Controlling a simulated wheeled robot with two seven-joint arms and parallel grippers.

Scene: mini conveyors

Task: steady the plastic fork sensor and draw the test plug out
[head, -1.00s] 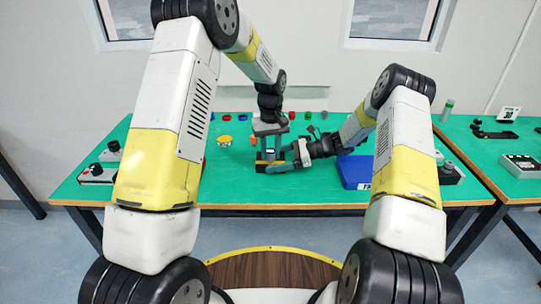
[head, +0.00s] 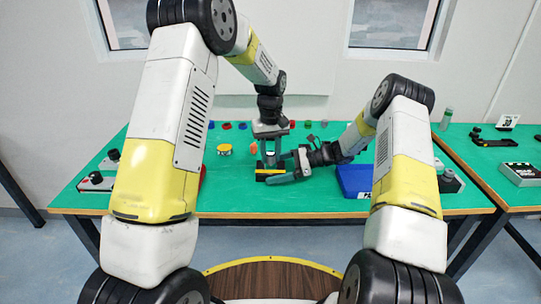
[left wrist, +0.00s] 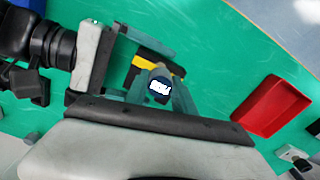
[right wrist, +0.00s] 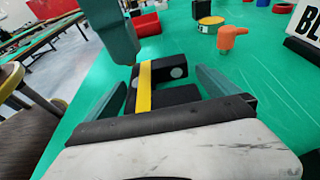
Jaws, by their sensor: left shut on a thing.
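The fork sensor (right wrist: 145,90), a black block with a yellow band, lies on the green table; it also shows in the head view (head: 268,172) and left wrist view (left wrist: 145,63). My left gripper (left wrist: 160,92) points down over it, shut on a dark piece with a white label (left wrist: 159,87), which appears to be the test plug. Whether the plug still sits in the sensor is hidden by the fingers. My right gripper (right wrist: 158,97) is level at table height, its fingers spread on either side of the sensor with gaps showing.
A blue bin (head: 354,178) stands right of the sensor, a red bin (left wrist: 272,106) to its left. An orange fitting (right wrist: 231,38) and a yellow-banded round piece (head: 224,149) stand nearby. Several small coloured parts line the back. The table in front is clear.

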